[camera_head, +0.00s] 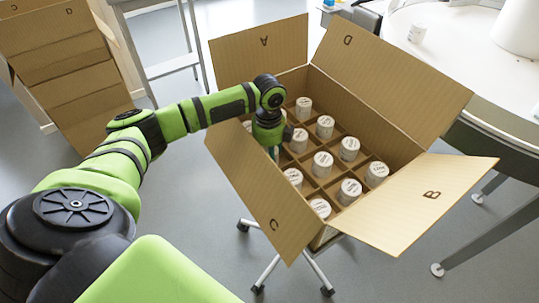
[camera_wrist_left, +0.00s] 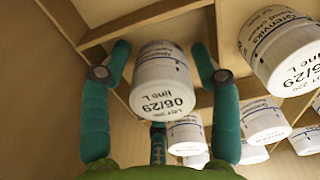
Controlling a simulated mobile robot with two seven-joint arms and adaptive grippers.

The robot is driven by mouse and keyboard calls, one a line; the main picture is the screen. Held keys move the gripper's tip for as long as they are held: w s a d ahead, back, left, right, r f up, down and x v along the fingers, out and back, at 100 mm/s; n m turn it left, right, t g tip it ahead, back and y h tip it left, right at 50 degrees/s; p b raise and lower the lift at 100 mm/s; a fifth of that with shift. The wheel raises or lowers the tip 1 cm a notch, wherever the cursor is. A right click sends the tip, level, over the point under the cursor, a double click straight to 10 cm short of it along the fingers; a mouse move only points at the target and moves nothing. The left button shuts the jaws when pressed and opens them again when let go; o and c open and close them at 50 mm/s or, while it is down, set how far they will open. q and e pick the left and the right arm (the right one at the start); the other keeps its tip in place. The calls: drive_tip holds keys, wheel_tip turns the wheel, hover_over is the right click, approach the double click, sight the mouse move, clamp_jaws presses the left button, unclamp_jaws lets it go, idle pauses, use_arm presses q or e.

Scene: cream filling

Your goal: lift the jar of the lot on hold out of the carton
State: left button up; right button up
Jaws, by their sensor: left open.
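The open cardboard carton (camera_head: 375,125) has dividers and holds several white-lidded jars. My left gripper (camera_head: 274,152) reaches down into its left side. In the left wrist view the open teal fingers (camera_wrist_left: 160,50) stand on both sides of a white jar (camera_wrist_left: 160,80), apart from it as far as I can see. Its lid reads "06/29", "line L" and "LOT 200", the rest unclear. A neighbouring jar (camera_wrist_left: 285,50) also reads "06/29" and "line L". Which jar belongs to the lot on hold I cannot tell. My right gripper is not in view.
The carton's flaps, lettered A, B, C and D, are folded outward. The carton stands on a wheeled stand (camera_head: 312,272). Another carton (camera_head: 65,70) is at the back left.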

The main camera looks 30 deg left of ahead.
use_arm(q)
drive_tip(key=c, duration=1)
drive_tip(key=shift+r, duration=0.2)
